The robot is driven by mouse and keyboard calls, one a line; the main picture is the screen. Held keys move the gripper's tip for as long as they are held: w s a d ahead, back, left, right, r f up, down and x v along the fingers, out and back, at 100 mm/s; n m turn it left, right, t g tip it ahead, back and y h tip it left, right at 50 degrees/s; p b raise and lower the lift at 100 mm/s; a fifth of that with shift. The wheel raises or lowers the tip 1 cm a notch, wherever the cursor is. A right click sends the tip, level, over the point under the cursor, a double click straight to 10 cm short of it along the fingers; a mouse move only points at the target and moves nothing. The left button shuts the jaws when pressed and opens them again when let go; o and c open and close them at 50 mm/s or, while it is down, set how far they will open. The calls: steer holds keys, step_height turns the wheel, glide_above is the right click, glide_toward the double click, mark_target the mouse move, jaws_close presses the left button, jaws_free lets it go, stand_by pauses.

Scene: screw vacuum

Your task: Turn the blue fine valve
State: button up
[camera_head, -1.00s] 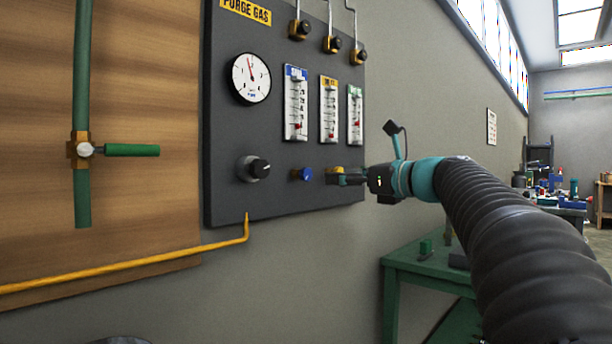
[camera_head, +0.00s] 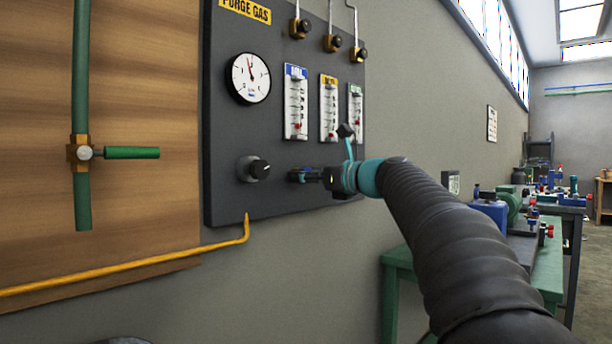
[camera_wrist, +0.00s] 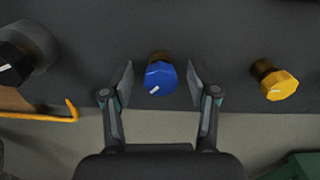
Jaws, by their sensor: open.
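The blue fine valve (camera_wrist: 161,78) is a small blue knob with a white mark on a brass stem, in the middle of the wrist view. My gripper (camera_wrist: 160,84) is open, with one finger on each side of the knob and a visible gap on both sides. In the head view my gripper (camera_head: 296,176) is at the lower part of the dark panel (camera_head: 225,130), in front of the blue valve, which it mostly hides.
A yellow knob (camera_wrist: 280,84) is to the right of the blue one, and a black knob (camera_head: 254,169) is to the left. A gauge (camera_head: 248,78) and several flowmeters (camera_head: 296,102) are above. A yellow pipe (camera_head: 130,268) runs below left. A green bench (camera_head: 400,262) stands at right.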

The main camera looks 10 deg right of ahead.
jaws_close()
steer(key=shift+n, duration=0.4)
steer(key=n+b, duration=0.1)
steer(key=n, duration=0.4)
steer(key=shift+f+b, duration=0.1)
steer(key=shift+b, duration=0.25)
steer(key=shift+n+b, duration=0.6)
steer(key=shift+n, duration=1.4)
jaws_free()
